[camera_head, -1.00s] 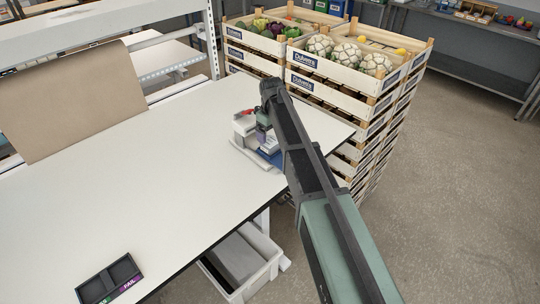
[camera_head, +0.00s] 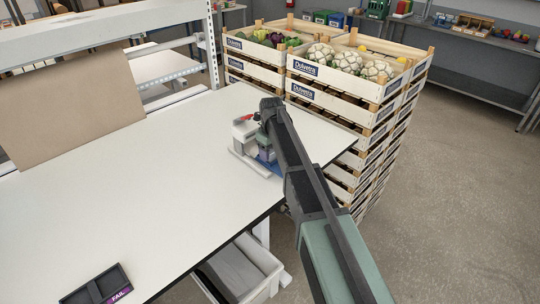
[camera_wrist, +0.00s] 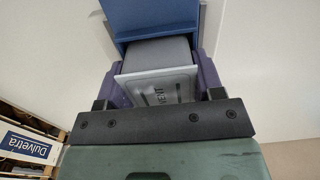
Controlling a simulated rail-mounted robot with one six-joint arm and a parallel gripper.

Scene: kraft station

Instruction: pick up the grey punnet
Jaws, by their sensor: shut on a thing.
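The grey punnet (camera_wrist: 158,54) shows in the wrist view between the two purple fingers of my gripper (camera_wrist: 162,72). My gripper is shut on it. A pale flat face with small dark lettering (camera_wrist: 158,88) shows on the near side of the punnet. A blue part (camera_wrist: 150,18) lies just beyond the punnet; I cannot tell whether they touch. In the head view my gripper (camera_head: 265,147) is low at the bench's far right end, beside a white device with a red part (camera_head: 243,131). The punnet is hidden there by my arm.
Stacked wooden crates (camera_head: 340,92) of vegetables stand just past the bench's right end. A white bin (camera_head: 262,278) is below the bench. The middle of the white bench (camera_head: 140,190) is clear.

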